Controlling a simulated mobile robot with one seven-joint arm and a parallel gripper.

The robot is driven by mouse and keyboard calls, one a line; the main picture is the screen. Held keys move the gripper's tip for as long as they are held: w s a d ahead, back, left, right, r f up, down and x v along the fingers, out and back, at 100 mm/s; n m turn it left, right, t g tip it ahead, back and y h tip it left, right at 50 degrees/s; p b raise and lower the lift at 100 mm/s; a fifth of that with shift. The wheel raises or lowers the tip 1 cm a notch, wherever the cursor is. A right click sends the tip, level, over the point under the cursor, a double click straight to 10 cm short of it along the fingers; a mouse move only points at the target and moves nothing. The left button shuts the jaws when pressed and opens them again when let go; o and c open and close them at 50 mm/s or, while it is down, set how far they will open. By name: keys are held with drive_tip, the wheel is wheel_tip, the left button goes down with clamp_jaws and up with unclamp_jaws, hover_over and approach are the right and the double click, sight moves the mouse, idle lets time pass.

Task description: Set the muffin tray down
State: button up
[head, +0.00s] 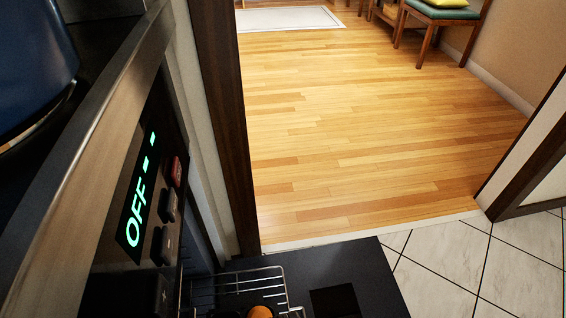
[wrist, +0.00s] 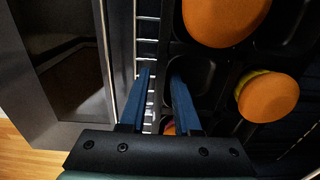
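The muffin tray (wrist: 222,82) is dark, with orange muffins in some of its cups; it fills the right of the wrist view. One large orange muffin (wrist: 224,18) is at the top and another (wrist: 266,97) at the right. My gripper (wrist: 162,74) has two blue fingers set apart, with the tray's side edge between them. The left finger is over the wire rack and the right one over an empty cup. I see a gap around the edge. In the head view only one muffin (head: 260,312) shows at the bottom; my gripper is out of that view.
The wire rack (head: 240,284) shows at the oven's front, beside the dark open door (head: 365,270). The oven panel (head: 135,215) reads OFF. A blue pot (head: 32,62) stands on the hob.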

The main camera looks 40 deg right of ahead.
drive_tip(key=shift+o, duration=0.7)
wheel_tip(320, 180, up, 12)
drive_tip(key=p, duration=0.6)
drive_tip(key=shift+r+p, duration=0.15)
drive_tip(key=shift+p, duration=0.25)
